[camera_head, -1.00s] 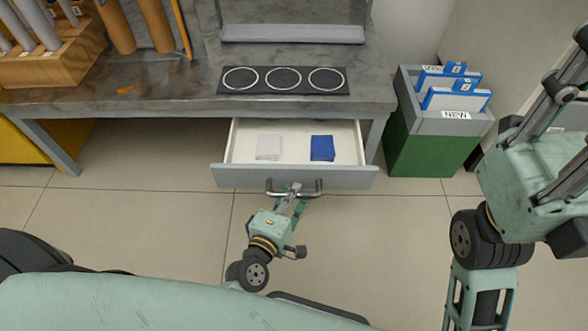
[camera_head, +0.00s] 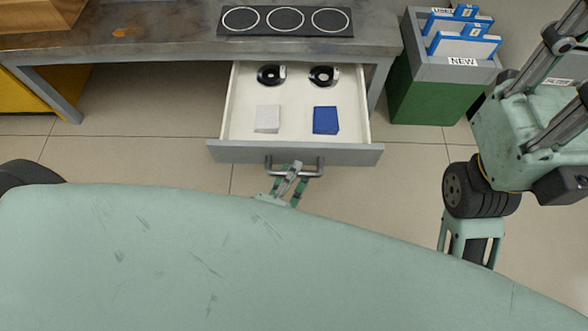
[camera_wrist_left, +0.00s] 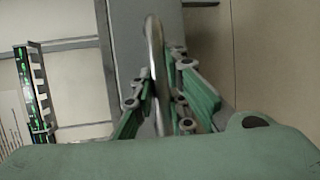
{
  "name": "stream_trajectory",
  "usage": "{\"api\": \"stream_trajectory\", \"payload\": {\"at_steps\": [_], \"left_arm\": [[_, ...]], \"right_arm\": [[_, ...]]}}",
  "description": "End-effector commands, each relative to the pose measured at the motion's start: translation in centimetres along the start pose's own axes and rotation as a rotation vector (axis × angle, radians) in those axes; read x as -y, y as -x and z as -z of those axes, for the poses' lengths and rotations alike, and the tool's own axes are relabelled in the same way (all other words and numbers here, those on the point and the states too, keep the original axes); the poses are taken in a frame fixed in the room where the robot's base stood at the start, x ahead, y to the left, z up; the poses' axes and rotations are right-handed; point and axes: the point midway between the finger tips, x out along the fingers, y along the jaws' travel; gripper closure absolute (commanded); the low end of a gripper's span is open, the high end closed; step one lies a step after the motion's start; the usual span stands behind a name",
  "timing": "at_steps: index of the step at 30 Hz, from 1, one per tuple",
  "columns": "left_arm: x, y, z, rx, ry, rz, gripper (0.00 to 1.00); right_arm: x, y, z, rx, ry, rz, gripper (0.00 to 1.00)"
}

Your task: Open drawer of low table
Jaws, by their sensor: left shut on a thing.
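The drawer (camera_head: 230,152) of the low table (camera_head: 180,45) is pulled out, with its white inside in view. It holds two round black items (camera_head: 270,75), a white block (camera_head: 267,118) and a blue block (camera_head: 326,120). My left gripper (camera_head: 290,174) is shut on the drawer's bar handle (camera_head: 312,172). In the left wrist view the handle (camera_wrist_left: 154,60) runs between the fingers (camera_wrist_left: 160,105). My green body hides most of the left arm. My right arm stands at the right, and its gripper is out of view.
A mat with three white rings (camera_head: 285,20) lies on the tabletop. A green and grey bin (camera_head: 425,100) with blue-edged folders stands to the right of the table. Tiled floor (camera_head: 150,165) is bare in front of the table.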

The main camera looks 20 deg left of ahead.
Motion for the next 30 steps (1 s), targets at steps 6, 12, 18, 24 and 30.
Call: {"api": "stream_trajectory", "payload": {"at_steps": [6,12,18,24,30], "left_arm": [[0.0,0.0,0.0,0.0,0.005,0.0,0.73],[0.0,0.0,0.0,0.0,0.002,0.0,0.68],[0.0,0.2,0.0,0.0,0.001,0.001,0.68],[0.1,2.8,0.0,0.001,0.001,0.004,0.68],[0.1,7.2,0.0,0.003,0.0,0.005,0.68]], "right_arm": [[0.0,0.1,-0.1,0.005,0.0,0.0,0.69],[0.0,0.1,-0.1,0.005,0.0,0.0,0.69],[0.0,-0.2,0.1,-0.005,0.002,0.006,0.69],[0.0,-0.1,0.1,-0.003,0.001,0.004,0.69],[0.0,-0.1,0.0,-0.002,0.001,0.003,0.69]]}}
